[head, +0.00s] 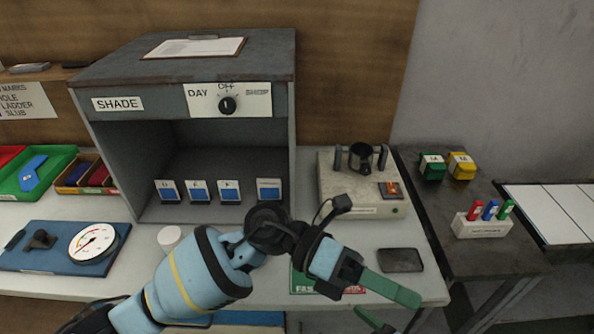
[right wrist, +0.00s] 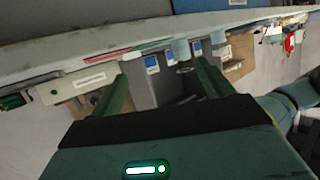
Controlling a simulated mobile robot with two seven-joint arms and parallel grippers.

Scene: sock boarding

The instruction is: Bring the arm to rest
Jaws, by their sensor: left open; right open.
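My left arm (head: 195,275) comes in from the lower left of the head view and reaches across the front of the table. My left gripper (head: 402,314) has green fingers that stand apart near the table's front right edge, with nothing seen between them. The lower finger is partly cut off by the frame. My right gripper (right wrist: 161,70) shows in the right wrist view with its two green fingers spread and no object between them. The right arm does not show in the head view.
A grey shade box (head: 115,150) with several blue-and-white cards stands behind my left arm. A beige device (head: 335,200), a dark flat pad (head: 401,260) and a white cup (head: 169,238) are nearby. A dial gauge (head: 93,243) lies on a blue mat (head: 50,262) at left.

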